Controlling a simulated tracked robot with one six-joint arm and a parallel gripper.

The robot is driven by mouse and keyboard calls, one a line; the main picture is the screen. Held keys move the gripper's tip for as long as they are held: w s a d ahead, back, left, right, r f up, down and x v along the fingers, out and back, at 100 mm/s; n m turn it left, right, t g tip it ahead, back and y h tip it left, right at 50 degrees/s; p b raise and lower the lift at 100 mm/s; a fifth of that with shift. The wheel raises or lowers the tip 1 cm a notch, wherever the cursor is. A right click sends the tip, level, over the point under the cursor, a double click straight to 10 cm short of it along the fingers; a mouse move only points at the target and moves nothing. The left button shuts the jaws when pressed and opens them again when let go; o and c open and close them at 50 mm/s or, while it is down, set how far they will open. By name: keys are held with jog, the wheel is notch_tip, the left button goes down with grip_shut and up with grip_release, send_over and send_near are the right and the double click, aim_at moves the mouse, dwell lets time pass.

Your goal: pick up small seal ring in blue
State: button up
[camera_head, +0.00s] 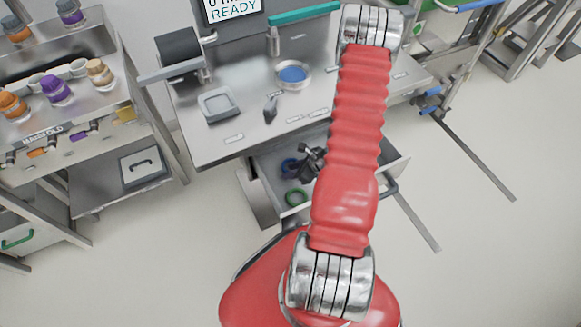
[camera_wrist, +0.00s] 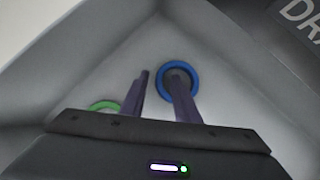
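A blue seal ring (camera_wrist: 196,80) lies in an open drawer (camera_head: 266,171), and it also shows in the head view (camera_head: 284,168). In the wrist view my gripper (camera_wrist: 160,74) points down into the drawer. Its two fingers are apart with a gap between them and nothing in the gap. The right finger's tip overlaps the middle of the blue ring; I cannot tell whether it is inside the ring or above it. In the head view my gripper (camera_head: 307,165) is just right of the ring, partly hidden by my red arm.
A green ring (camera_wrist: 100,105) lies left of the gripper, partly hidden, and nearer me in the head view (camera_head: 296,198). The drawer walls (camera_wrist: 60,75) surround the gripper closely. The worktop above holds a grey tray (camera_head: 219,105) and a dish with blue inside (camera_head: 293,75).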

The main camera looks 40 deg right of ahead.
dwell(0.4)
grip_shut()
dwell(0.4)
